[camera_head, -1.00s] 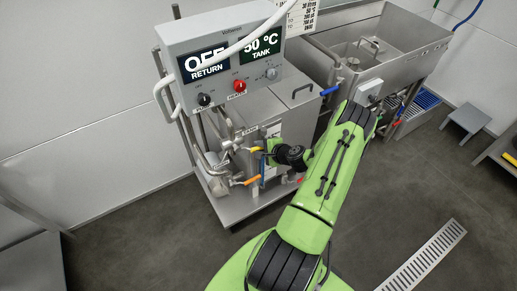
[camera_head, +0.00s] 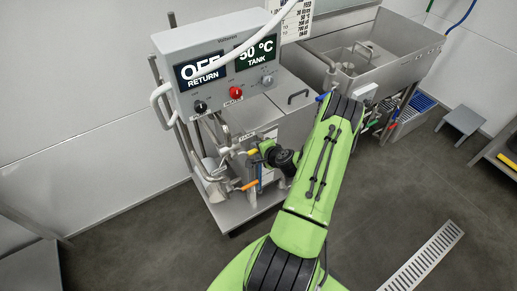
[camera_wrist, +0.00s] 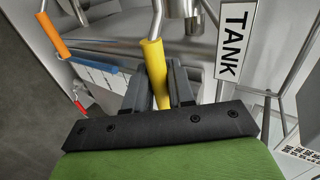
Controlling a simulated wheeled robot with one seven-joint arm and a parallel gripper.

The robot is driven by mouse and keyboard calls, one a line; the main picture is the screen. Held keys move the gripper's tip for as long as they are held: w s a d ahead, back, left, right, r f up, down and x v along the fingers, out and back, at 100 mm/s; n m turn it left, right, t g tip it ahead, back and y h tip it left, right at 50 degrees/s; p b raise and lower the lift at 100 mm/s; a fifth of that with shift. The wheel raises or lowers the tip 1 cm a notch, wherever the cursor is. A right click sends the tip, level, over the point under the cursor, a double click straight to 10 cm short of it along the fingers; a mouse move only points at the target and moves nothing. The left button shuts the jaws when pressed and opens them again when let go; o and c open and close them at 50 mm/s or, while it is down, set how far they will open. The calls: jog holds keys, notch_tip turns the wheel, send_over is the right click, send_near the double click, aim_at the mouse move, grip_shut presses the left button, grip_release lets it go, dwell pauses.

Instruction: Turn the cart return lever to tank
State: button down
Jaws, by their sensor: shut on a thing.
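The cart return lever has a yellow handle (camera_wrist: 154,72) on a bent metal rod, low on the front of the steel cart (camera_head: 238,214). The handle is small in the head view (camera_head: 252,152). My gripper (camera_wrist: 160,80) is shut on the yellow handle, with its dark fingers on either side of the handle's lower part. In the head view my gripper (camera_head: 262,151) reaches the lever from the right. A TANK label (camera_wrist: 236,40) is just right of the lever in the wrist view.
An orange-handled lever (camera_wrist: 52,38) is to the left, with a blue part (camera_wrist: 100,72) between. The control box (camera_head: 219,66) above reads OFF RETURN and 50 °C TANK. Pipes (camera_head: 208,160) crowd the cart's left side. A steel sink (camera_head: 400,40) stands behind right. Floor is clear at front left.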

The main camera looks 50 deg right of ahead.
jog(key=c, duration=1.1)
grip_release()
jog(key=shift+r, duration=0.1)
